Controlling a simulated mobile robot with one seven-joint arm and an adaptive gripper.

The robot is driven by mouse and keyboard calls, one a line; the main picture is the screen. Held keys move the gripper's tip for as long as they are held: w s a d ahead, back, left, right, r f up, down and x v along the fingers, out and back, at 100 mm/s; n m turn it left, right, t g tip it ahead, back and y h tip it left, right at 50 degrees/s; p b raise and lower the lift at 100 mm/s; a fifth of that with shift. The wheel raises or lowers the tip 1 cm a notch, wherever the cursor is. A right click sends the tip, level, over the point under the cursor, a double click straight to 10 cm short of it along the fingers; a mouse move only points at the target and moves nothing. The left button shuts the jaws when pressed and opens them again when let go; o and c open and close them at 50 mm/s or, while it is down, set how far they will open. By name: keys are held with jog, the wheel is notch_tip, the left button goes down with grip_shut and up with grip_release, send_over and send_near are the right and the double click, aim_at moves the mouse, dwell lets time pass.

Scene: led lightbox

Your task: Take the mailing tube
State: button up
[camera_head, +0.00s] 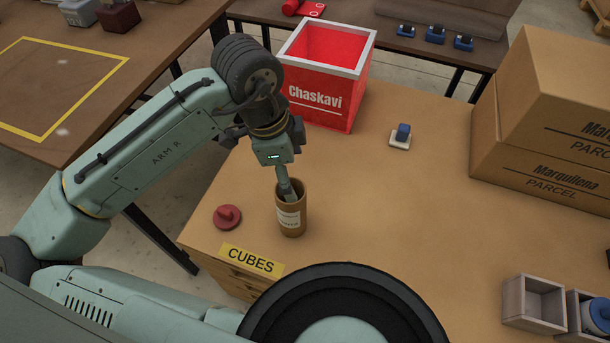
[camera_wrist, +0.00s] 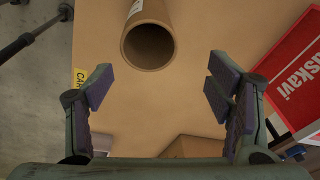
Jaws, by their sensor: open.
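The mailing tube (camera_head: 291,218) is a brown cardboard cylinder with a white label. It stands upright near the left edge of the tan table in the head view. Its round open end shows in the wrist view (camera_wrist: 148,45), dark inside, at the top between the fingertips. My gripper (camera_head: 287,188) is just above the tube's mouth, pointing down. The wrist view shows its dark-padded fingers (camera_wrist: 160,68) spread apart with nothing held between them. I cannot tell in the head view whether a finger touches the tube's rim.
A red box (camera_head: 318,109) marked Chaskavi stands behind the tube. A red knobbed disc (camera_head: 228,217) lies to its left, near a CUBES label (camera_head: 251,261). A blue-and-white piece (camera_head: 401,136) and parcels (camera_head: 545,150) are farther right. The table's middle is clear.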

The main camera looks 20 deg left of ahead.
aim_at(292, 210)
jog(key=shift+g, duration=0.4)
jog(key=f, duration=0.7)
jog(key=f+p, duration=0.1)
jog(key=f, duration=0.3)
jog(key=shift+s+d+f, duration=0.25)
jog(key=shift+s+d, duration=0.05)
jog(key=shift+d, duration=0.05)
jog(key=shift+c, duration=0.5)
grip_shut()
